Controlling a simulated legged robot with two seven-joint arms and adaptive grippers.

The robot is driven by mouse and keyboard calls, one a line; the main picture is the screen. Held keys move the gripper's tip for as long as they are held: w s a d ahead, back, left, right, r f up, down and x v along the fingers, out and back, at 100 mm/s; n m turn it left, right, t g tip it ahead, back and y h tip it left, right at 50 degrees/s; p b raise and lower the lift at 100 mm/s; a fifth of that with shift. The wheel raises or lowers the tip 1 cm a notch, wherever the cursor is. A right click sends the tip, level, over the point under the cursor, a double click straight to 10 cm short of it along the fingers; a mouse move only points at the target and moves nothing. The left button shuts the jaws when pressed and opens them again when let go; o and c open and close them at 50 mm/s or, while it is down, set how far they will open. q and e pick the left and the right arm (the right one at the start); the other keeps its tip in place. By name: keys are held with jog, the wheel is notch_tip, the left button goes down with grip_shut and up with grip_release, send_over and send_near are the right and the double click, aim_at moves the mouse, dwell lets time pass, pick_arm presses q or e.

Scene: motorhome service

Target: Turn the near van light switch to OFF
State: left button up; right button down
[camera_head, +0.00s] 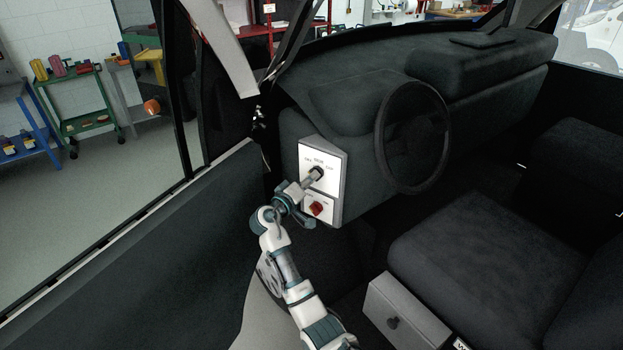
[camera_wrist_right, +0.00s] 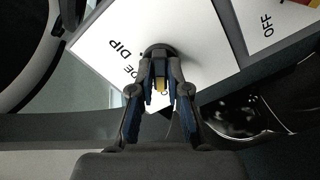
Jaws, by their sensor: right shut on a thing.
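The light switch is a black knob (camera_head: 318,172) on a white upper plate (camera_head: 330,160) of a dash panel left of the steering wheel. Small position labels sit above it; in the right wrist view "DIP" reads clearly and other lettering is partly covered. My right gripper (camera_head: 308,181) is at this knob. In the right wrist view its fingers (camera_wrist_right: 160,78) are shut on the black knob (camera_wrist_right: 158,49), with a thin yellowish piece between them. The fingers hide part of the knob, and I cannot tell which label it points to. My left gripper is not in view.
A red knob (camera_head: 317,208) sits on a smaller plate just below. The steering wheel (camera_head: 380,130) is close on the right. A grey box (camera_head: 420,318) with a black knob stands by the seat (camera_head: 490,255). The door (camera_head: 130,245) bounds the left side.

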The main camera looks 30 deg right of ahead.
jog(key=shift+w+a+r, duration=0.1)
jog(key=shift+r, duration=0.05)
jog(key=c, duration=1.4)
grip_release()
jog(key=shift+c, duration=0.2)
jog(key=o, duration=0.3)
jog(key=shift+w, duration=0.1)
jog(key=shift+w+f, duration=0.1)
jog(key=shift+f, duration=0.1)
jog(key=v, duration=1.2)
